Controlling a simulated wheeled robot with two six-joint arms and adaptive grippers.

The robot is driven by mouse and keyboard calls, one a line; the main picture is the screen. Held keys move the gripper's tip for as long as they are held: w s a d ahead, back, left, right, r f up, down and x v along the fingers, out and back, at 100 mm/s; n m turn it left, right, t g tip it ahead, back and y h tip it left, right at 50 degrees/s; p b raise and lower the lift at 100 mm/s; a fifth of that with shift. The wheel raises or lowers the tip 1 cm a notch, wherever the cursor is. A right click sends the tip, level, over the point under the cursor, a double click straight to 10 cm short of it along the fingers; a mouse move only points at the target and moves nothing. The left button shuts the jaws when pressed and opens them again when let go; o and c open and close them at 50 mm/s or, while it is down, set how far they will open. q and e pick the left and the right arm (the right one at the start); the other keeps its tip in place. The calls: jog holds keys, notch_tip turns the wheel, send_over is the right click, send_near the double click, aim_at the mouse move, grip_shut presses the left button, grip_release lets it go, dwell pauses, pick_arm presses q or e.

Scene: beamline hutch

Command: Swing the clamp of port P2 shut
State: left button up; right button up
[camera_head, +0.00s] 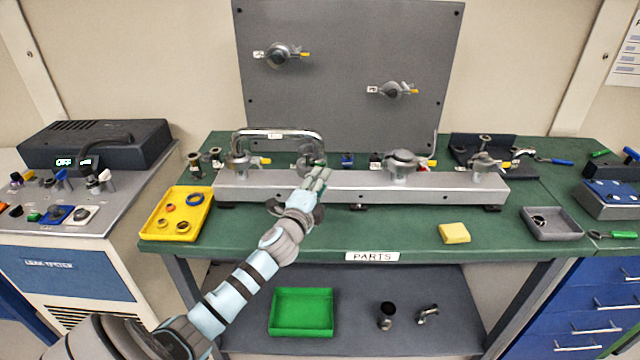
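A long grey manifold rail (350,187) lies on the green bench top and carries several ports with clamps. Their labels are too small to read, so I cannot tell from lettering which is P2. My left gripper (319,178) reaches in from the lower left. Its fingertips are at the front of the second port from the left (308,158) and partly cover it. I cannot tell whether they touch it or how far they are parted. Other clamped ports are at the left end (239,163), right of centre (403,161) and right end (485,162). My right gripper is out of view.
A yellow tray (154,231) with rings stands at left, a yellow block (454,232) and grey tray (551,236) at right. The bench front between them is mostly clear. A grey panel (345,95) stands behind.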

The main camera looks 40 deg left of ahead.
pick_arm(q)
grip_shut()
